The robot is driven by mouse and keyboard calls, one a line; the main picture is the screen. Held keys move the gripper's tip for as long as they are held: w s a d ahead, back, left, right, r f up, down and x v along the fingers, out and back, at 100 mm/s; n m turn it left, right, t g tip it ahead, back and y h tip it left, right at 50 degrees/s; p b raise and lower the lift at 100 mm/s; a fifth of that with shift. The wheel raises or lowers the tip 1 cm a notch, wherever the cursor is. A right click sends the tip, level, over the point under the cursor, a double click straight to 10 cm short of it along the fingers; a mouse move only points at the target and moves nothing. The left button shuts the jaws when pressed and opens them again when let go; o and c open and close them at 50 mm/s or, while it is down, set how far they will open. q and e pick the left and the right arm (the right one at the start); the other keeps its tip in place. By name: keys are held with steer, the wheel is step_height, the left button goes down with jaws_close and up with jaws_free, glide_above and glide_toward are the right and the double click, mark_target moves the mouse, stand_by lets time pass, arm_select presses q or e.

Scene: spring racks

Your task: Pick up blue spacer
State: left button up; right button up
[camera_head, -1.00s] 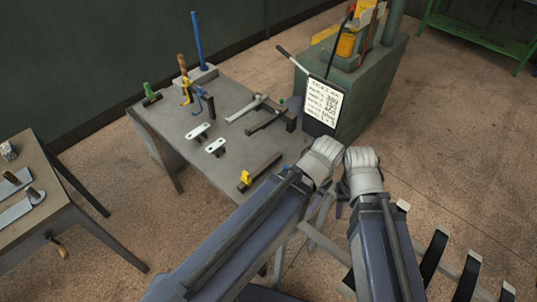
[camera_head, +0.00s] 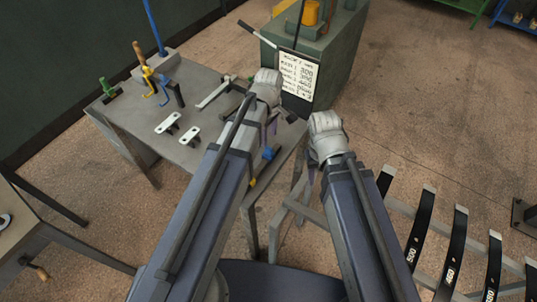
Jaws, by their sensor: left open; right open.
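A small blue block (camera_head: 270,152), which looks like the blue spacer, is at the right edge area of the grey worktable (camera_head: 205,112), partly hidden by my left arm. My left gripper (camera_head: 270,132) hangs just above and beside it, apart from it as far as I can tell. Its fingers are small and partly hidden by the wrist, open and empty. My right gripper (camera_head: 312,174) is open and empty, off the table's right side, its fingers mostly hidden behind the wrist.
Two white-topped clamps (camera_head: 190,135), a blue pole (camera_head: 155,28) and a yellow tool (camera_head: 150,82) stand on the table. A green cabinet with a sign (camera_head: 298,76) stands behind. A rack of dark curved springs (camera_head: 450,245) is at lower right.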

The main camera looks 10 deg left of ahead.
mark_target(269, 148)
arm_select(q)
steer(key=shift+f+b, duration=4)
steer(key=shift+r, duration=0.1)
steer(key=shift+c, duration=0.2)
jaws_close()
